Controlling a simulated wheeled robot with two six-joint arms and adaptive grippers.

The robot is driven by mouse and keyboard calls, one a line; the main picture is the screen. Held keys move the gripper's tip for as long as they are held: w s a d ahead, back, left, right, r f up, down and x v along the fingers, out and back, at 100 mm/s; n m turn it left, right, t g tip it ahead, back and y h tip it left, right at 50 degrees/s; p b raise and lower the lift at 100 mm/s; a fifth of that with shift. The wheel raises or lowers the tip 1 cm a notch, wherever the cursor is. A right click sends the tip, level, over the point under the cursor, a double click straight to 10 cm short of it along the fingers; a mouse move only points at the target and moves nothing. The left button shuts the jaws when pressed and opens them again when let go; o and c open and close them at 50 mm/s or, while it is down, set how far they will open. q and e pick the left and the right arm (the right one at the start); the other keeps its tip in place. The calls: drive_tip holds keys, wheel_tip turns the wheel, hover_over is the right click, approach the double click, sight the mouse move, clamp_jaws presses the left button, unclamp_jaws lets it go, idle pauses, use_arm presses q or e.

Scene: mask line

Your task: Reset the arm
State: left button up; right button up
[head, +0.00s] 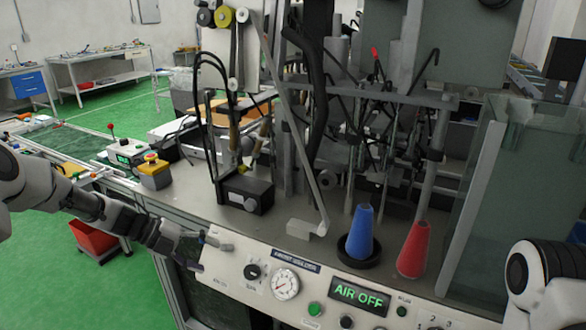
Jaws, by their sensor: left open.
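My left gripper (208,254) is open and empty. It comes in from the left and its fingertips are in front of the left end of the machine's control panel (235,271). I cannot tell whether they touch it. My right arm shows only as a white and black link at the lower right edge. My right gripper is out of view.
The panel carries a round gauge (285,284) and an "AIR OFF" display (358,297). A blue cone (361,233) in a black ring and a red cone (413,250) stand on the machine table. A glass guard (520,190) rises at right.

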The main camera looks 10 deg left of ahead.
use_arm(q)
drive_tip(key=s+d+f+n+g, duration=0.3)
drive_tip(key=s+d+f+n, duration=0.7)
drive_tip(key=s+d+f, duration=0.75)
drive_tip(key=s+a+f+n+y, duration=0.1)
drive_tip(key=s+f+n+y, duration=0.5)
drive_tip(key=s+n, duration=0.45)
drive_tip(key=s+a+n+g+y, duration=0.1)
drive_tip(key=s+a+n+y, duration=0.2)
drive_tip(key=s+a+n, duration=0.2)
drive_tip(key=a+n, duration=0.3)
drive_tip(key=shift+s+f+y, duration=0.35)
drive_tip(key=shift+y, duration=0.05)
